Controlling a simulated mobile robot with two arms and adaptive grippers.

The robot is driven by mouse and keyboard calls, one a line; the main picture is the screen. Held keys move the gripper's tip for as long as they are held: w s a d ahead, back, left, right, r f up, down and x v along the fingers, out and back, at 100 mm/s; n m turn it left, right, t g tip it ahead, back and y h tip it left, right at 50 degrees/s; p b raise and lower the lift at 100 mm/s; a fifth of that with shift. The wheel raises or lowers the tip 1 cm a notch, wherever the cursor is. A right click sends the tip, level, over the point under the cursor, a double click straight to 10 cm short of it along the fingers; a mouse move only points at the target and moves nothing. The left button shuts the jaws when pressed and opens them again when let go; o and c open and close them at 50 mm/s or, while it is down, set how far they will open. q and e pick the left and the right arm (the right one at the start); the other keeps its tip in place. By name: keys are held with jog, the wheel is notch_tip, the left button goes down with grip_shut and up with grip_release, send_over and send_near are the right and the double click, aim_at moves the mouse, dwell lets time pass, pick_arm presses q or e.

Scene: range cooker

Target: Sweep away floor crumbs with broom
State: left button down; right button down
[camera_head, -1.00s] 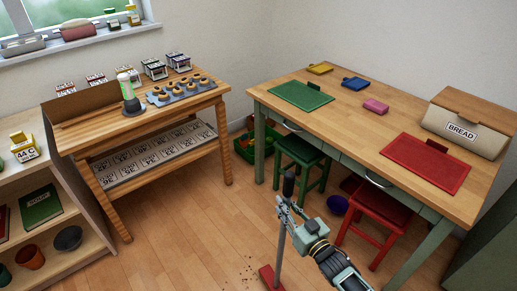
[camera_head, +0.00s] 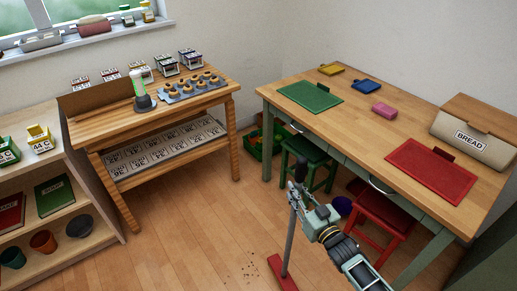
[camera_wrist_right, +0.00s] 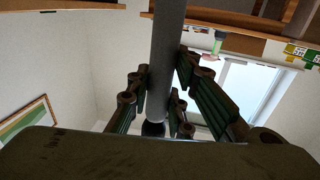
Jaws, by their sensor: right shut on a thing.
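My right gripper (camera_head: 308,206) is shut on the grey handle of the broom (camera_head: 290,240), near the handle's top. The broom stands nearly upright, tilted slightly, with its red head (camera_head: 282,274) low at the floor; I cannot tell if it touches. In the right wrist view the handle (camera_wrist_right: 166,60) passes between the gripper's fingers (camera_wrist_right: 165,100). Dark crumbs (camera_head: 250,270) lie scattered on the wooden floor just left of the broom head. My left gripper is not in view.
A wooden table (camera_head: 335,129) with green legs stands at right, with a green stool (camera_head: 308,150) and a red stool (camera_head: 385,212) under it. A wooden workbench (camera_head: 205,103) and an open shelf (camera_head: 90,218) stand at left. The middle floor (camera_head: 190,215) is clear.

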aim_at(300, 189)
notch_tip(300, 189, up, 2)
jog(key=shift+w+r+p, duration=0.1)
jog(key=shift+r+p, duration=0.05)
jog(key=shift+p, duration=0.4)
jog(key=shift+r, duration=0.35)
jog(key=shift+f, duration=0.1)
